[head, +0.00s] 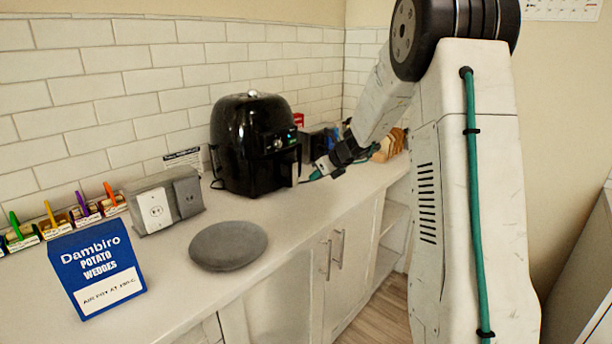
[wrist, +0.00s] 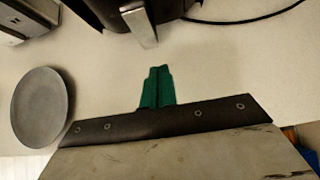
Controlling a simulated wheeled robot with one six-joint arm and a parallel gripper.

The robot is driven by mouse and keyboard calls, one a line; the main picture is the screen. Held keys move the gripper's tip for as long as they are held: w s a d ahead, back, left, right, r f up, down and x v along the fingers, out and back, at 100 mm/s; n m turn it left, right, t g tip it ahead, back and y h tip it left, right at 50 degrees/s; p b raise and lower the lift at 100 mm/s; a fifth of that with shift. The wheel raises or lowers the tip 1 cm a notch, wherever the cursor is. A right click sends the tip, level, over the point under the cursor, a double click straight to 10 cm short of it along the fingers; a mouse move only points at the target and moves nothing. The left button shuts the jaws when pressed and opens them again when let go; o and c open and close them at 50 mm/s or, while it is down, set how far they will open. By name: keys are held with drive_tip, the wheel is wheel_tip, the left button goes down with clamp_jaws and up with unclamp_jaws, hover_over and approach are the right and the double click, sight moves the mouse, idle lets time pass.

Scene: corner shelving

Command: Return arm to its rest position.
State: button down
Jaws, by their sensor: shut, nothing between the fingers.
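My arm (head: 385,95) reaches from the right side of the head view over the counter. My gripper (head: 316,174) is by the front of the black air fryer (head: 252,150), close to its handle (head: 295,172). In the wrist view the green fingers of my gripper (wrist: 157,88) are together, with nothing between them. The air fryer handle (wrist: 141,27) shows just beyond the fingertips there, with a small gap of counter between. The drawer looks closed in the head view.
A grey round disc (head: 228,246) lies on the counter (head: 185,285). A blue potato wedges box (head: 97,268), a socket block (head: 165,200) and several small coloured-tab holders stand to the left. Bread-like items (head: 388,145) sit behind my gripper. Cabinet handles (head: 337,250) face the floor side.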

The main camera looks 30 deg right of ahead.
drive_tip(key=v, duration=0.8)
drive_tip(key=shift+s+r, duration=0.1)
drive_tip(key=s+a+f+n+g+y, duration=0.15)
drive_tip(key=s+a+n+g, duration=0.45)
drive_tip(key=s+a+n, duration=1)
drive_tip(key=s+a+r+n+h, duration=0.2)
drive_tip(key=s+a+n, duration=0.2)
drive_tip(key=s+n, duration=0.4)
drive_tip(key=s+a+r+n+g+h, duration=0.1)
drive_tip(key=s+a+n+h, duration=0.1)
drive_tip(key=s+a+n, duration=0.3)
drive_tip(key=s+n, duration=0.4)
drive_tip(key=s, duration=0.4)
drive_tip(key=shift+s+r+g, duration=0.3)
drive_tip(key=shift+s+r, duration=0.05)
